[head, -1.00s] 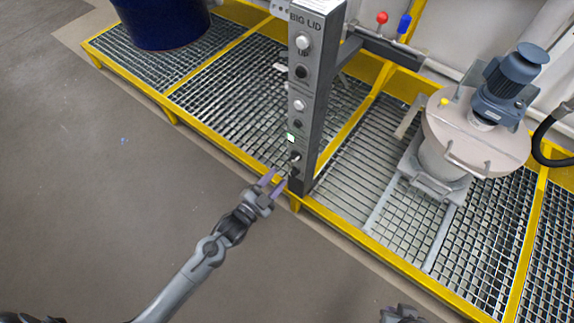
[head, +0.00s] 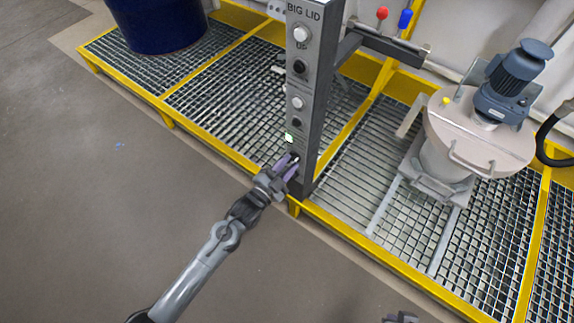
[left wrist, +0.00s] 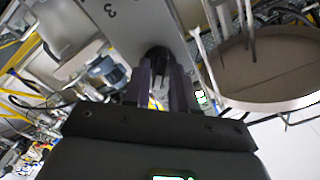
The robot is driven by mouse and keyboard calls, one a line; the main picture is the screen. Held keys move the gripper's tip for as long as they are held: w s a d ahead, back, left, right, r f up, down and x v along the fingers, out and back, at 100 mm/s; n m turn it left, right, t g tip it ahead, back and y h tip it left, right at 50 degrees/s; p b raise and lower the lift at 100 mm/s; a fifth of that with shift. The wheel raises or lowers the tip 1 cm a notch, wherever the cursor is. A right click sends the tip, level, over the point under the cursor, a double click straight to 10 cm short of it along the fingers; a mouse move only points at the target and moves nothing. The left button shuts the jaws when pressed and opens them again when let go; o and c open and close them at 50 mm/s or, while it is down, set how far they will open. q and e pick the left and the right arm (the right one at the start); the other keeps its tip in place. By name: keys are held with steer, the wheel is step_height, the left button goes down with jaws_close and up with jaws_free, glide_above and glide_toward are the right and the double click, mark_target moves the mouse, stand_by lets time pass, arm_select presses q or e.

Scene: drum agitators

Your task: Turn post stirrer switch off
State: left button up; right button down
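The grey control post (head: 312,110) stands upright at the grate's front edge, with a column of buttons and a small lit green square on its face. The stirrer switch, a black knob (left wrist: 158,55), is low on this face; in the head view my gripper largely covers it. My left gripper (head: 293,163) is at the post's lower face. In the left wrist view its purple fingers (left wrist: 162,88) are apart, one on each side of the knob; I cannot tell whether they touch it. My right gripper (head: 402,318) barely shows at the bottom edge.
A yellow-edged grate platform (head: 345,232) runs behind and beside the post. A lidded vessel with a blue motor (head: 512,72) stands at right, and a dark blue drum (head: 157,22) at upper left. The grey floor in front is clear.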

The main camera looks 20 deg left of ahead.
arm_select(q)
jaws_close()
steer(key=shift+r+n+p, duration=0.15)
steer(key=shift+n+p, duration=0.35)
steer(key=shift+p, duration=0.25)
steer(key=n+p, duration=0.3)
steer(key=p, duration=0.1)
steer(key=shift+r+n+p, duration=0.15)
steer(key=shift+n+p, duration=0.15)
steer(key=shift+n, duration=0.1)
steer(key=shift+n+p, duration=0.8)
steer(key=shift+n, duration=0.2)
steer(key=n+p, duration=0.3)
steer(key=n, duration=0.2)
steer(key=shift+p, duration=0.3)
steer(key=n+p, duration=0.1)
steer(key=n, duration=0.2)
steer(key=shift+f, duration=0.2)
steer(key=shift+n+p, duration=0.35)
steer(key=shift+n, duration=0.25)
steer(key=shift+f, duration=0.1)
